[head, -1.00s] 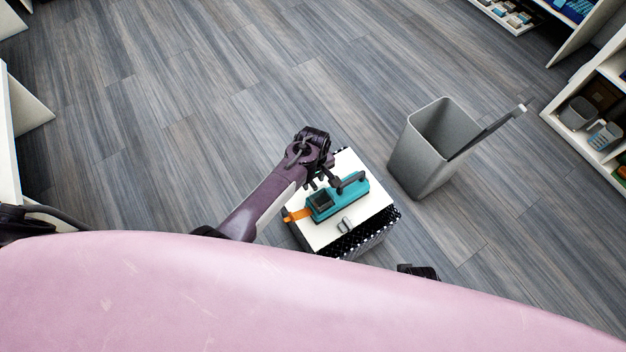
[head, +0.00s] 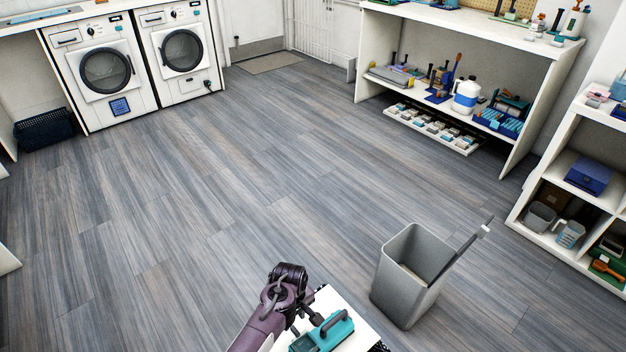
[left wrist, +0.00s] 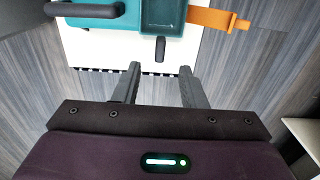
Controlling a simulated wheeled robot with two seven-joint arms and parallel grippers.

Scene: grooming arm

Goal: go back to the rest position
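My left gripper (head: 308,322) is at the bottom of the head view, next to a teal device (head: 334,330) with a dark handle. In the left wrist view its two fingers (left wrist: 158,78) are apart with nothing between them. The teal device (left wrist: 110,22) lies beyond the fingertips there, on a white-topped stand (left wrist: 190,55). An orange strap (left wrist: 215,19) sticks out from the device. My right gripper is in neither view.
A grey bin (head: 406,280) with a long handle leaning out stands on the floor right of the stand. White shelves (head: 560,215) line the right side. Washing machines (head: 105,72) stand at the back left. The floor in the middle is clear.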

